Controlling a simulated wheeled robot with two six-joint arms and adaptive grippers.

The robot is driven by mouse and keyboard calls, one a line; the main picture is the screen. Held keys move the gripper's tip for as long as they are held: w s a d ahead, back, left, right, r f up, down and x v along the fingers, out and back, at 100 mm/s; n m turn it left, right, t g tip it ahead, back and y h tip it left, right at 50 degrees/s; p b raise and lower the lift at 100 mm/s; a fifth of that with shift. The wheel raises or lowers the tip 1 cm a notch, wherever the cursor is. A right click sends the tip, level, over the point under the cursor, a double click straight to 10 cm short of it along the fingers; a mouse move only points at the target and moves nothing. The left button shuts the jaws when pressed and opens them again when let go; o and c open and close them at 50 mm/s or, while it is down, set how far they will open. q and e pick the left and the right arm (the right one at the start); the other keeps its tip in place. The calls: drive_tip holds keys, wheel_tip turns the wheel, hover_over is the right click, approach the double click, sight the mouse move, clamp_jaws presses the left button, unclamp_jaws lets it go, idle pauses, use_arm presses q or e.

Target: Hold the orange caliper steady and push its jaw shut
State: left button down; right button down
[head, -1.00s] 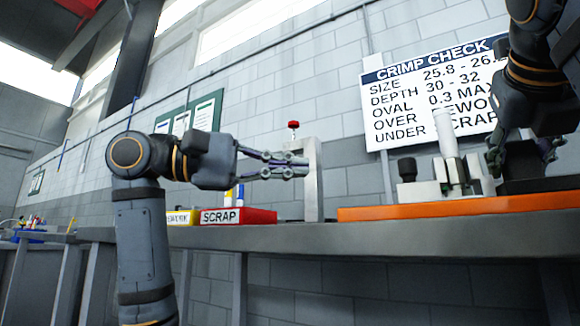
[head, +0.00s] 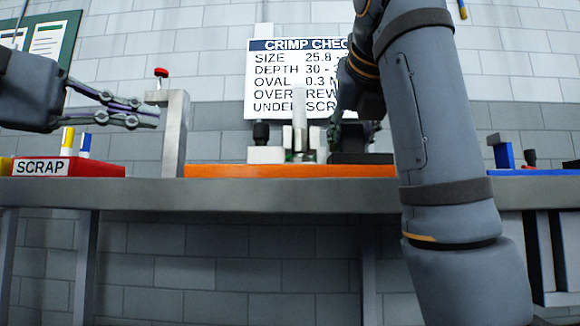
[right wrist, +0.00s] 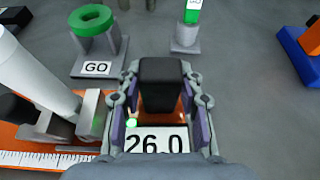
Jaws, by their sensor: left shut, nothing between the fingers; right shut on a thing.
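The orange caliper (head: 290,171) lies along the bench as a long orange bar. A white upright cylinder (head: 299,110) stands by its pale jaw blocks (head: 265,155); whether they touch it I cannot tell. My right gripper (right wrist: 157,112) is shut on the caliper's black block (right wrist: 165,85), one finger on each side. A display there reads 26.0, and a green light shows beside it. My left gripper (head: 144,114) is shut and empty, left of the caliper, by a grey post. In the head view my right forearm hides part of the right gripper.
The grey post (head: 175,135) stands between my left gripper and the caliper. A red SCRAP bin (head: 85,168) holds yellow and blue pieces. A green ring (right wrist: 92,28) on a GO stand sits behind the caliper. A blue tray (head: 535,172) is at right.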

idle(0.8)
drive_tip(key=c, duration=0.8)
unclamp_jaws()
use_arm(q)
drive_tip(key=shift+r, duration=0.1)
use_arm(e)
drive_tip(key=shift+r, duration=0.1)
